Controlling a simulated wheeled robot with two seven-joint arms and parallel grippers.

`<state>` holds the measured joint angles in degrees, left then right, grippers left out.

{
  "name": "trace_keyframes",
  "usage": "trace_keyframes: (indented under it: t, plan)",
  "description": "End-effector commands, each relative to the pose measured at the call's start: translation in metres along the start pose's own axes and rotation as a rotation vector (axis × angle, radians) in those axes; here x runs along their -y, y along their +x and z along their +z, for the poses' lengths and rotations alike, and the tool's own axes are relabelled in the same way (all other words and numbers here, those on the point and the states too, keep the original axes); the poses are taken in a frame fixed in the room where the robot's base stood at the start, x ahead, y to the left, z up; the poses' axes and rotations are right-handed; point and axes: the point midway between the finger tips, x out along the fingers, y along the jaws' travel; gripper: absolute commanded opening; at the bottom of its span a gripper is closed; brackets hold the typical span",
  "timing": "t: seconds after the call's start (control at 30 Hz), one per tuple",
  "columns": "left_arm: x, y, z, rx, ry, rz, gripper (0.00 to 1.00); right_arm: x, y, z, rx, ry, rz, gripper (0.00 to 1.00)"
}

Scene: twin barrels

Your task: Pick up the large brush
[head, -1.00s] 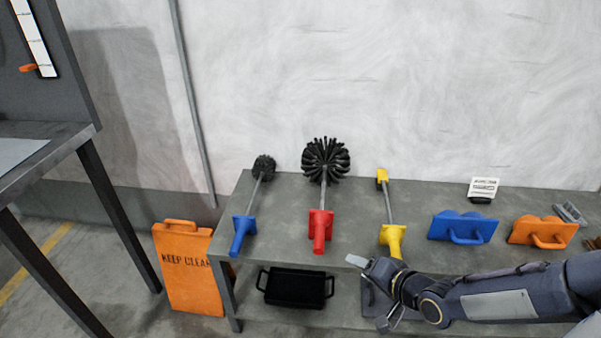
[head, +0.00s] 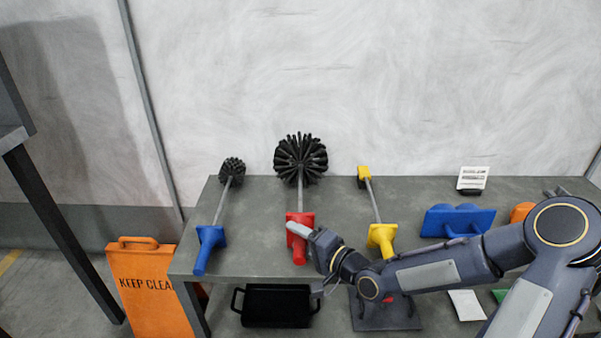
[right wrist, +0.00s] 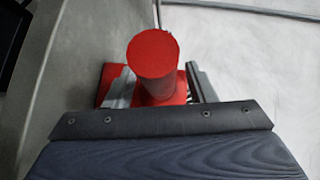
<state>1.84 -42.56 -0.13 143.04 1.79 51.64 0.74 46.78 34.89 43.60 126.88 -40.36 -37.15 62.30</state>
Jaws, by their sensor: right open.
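The large brush has a big round black bristle head (head: 300,158), a thin grey shaft and a red handle with a square guard (head: 299,218). It lies on the grey table with its handle toward the front edge. My right gripper (head: 309,258) is open at the red handle, coming in from the right. In the right wrist view the round red handle end (right wrist: 153,54) stands between the two open fingers (right wrist: 162,88), with the red guard behind. I cannot tell whether either finger touches it. My left gripper is not in view.
A small blue-handled brush (head: 210,241) lies to the left and a yellow-handled tool (head: 381,237) to the right. A blue block (head: 457,219) is further right. A black tray (head: 275,306) is on the lower shelf. An orange sign (head: 148,290) stands at the table's left.

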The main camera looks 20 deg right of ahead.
Motion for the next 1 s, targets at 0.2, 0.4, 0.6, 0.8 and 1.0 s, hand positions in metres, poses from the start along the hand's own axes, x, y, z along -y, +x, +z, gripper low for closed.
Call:
trace_keyframes:
  t: [0.2, 0.4, 0.6, 0.8, 1.0]
  plan:
    - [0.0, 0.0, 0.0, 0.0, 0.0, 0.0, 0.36, 0.001, 0.002, 0.0, -0.001, 0.0, 0.0, 0.5]
    - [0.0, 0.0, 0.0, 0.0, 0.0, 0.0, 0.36, 0.001, 0.002, 0.0, -0.001, 0.0, 0.001, 0.27]
    - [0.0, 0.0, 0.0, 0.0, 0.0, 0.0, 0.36, 0.002, 0.002, 0.0, -0.001, -0.005, -0.004, 0.03]
    - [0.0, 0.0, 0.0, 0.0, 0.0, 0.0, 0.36, 0.002, 0.002, -0.001, -0.001, -0.004, -0.003, 0.03]
    - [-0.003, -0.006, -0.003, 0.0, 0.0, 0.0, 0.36, 0.013, 0.0, -0.002, -0.002, -0.005, -0.004, 0.03]
